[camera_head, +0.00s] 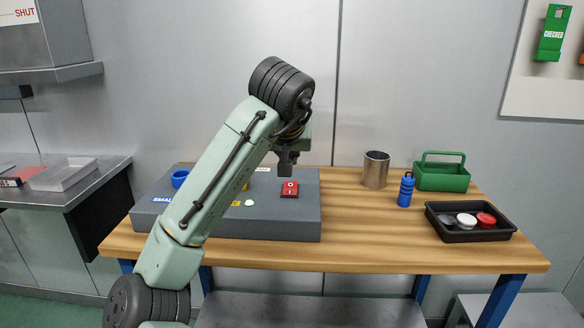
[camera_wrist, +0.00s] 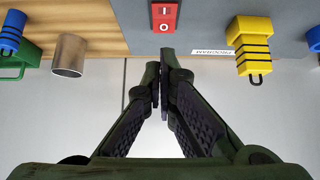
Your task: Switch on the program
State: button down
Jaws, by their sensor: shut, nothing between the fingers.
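The red rocker switch (camera_head: 289,189) sits on the grey block (camera_head: 290,225) on the workbench. In the wrist view the switch (camera_wrist: 165,15) shows I and O marks and is cut by the top edge. Which side is pressed in, I cannot tell. A white PROGRAM label (camera_wrist: 210,52) lies beside it. My gripper (camera_head: 287,170) points down above and slightly behind the switch. In the wrist view its fingers (camera_wrist: 163,58) are together, empty, with the tips close to the switch in the picture. Contact is not visible.
My arm hides part of the block. A metal cup (camera_head: 376,170), blue bottle (camera_head: 405,190), green toolbox (camera_head: 442,178) and black tray (camera_head: 480,237) stand right.

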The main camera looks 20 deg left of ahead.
jog(key=v, duration=0.4)
jog(key=shift+s+d+f, duration=0.1)
jog(key=shift+s, duration=0.15)
